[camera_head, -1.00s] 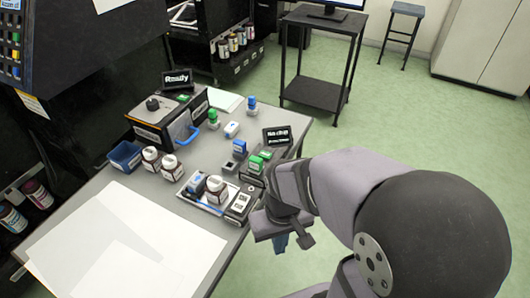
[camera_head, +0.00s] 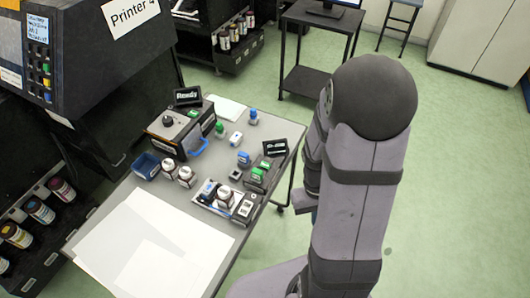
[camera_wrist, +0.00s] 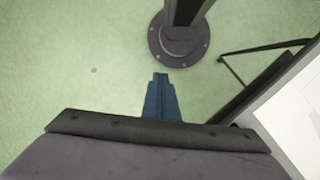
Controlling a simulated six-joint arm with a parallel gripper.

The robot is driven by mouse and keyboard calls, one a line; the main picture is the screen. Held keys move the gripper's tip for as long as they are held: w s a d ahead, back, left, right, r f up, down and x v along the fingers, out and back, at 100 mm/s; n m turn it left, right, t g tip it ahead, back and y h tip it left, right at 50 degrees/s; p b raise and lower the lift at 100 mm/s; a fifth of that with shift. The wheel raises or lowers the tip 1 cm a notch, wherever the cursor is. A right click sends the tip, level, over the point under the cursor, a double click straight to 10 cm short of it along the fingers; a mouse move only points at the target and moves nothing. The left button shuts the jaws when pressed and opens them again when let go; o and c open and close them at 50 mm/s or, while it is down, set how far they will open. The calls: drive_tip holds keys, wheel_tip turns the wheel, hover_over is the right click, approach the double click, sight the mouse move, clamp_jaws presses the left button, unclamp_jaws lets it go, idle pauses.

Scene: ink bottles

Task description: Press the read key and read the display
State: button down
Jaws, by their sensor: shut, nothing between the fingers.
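A small black display (camera_head: 275,147) stands at the table's right edge and shows one short line of white text, too small to read surely. A dark device with green parts (camera_head: 259,172) sits just in front of it. A second display (camera_head: 187,96) reads "Ready" on the box-shaped machine (camera_head: 180,128). My gripper, with blue fingers (camera_wrist: 160,98), is shut and empty over the floor, off the table's right side; my arm mostly hides it in the head view.
Bottles with white labels (camera_head: 186,177), a blue tray (camera_head: 146,165) and small blue and green-topped items stand on the table. White sheets (camera_head: 150,245) cover its near part. A dark printer (camera_head: 90,75) stands left. A black stand (camera_head: 312,88) is behind; green floor is open right.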

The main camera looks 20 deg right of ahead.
drive_tip(key=w+d+n+t+h+p, duration=0.1)
drive_tip(key=w+d+n+t, duration=0.25)
drive_tip(key=w, duration=0.45)
drive_tip(key=w+d+n+t+p, duration=0.1)
drive_tip(key=w+d+n+t, duration=0.2)
drive_tip(key=w, duration=0.5)
drive_tip(key=w+a+r+n+t+y, duration=0.5)
drive_tip(key=w+a+r+n, duration=0.2)
drive_tip(key=w+a+n, duration=0.2)
drive_tip(key=w+a, duration=0.2)
drive_tip(key=shift+w+a+r+n+y, duration=0.2)
drive_tip(key=shift+a+n+y, duration=0.1)
drive_tip(key=shift+n+y, duration=0.1)
drive_tip(key=shift+f, duration=0.15)
drive_tip(key=b, duration=0.7)
hover_over(268, 167)
wheel_tip(268, 167, down, 6)
drive_tip(key=shift+f, duration=0.1)
drive_tip(key=shift+f+b, duration=0.7)
drive_tip(key=shift+f, duration=0.45)
drive_tip(key=shift+f, duration=0.25)
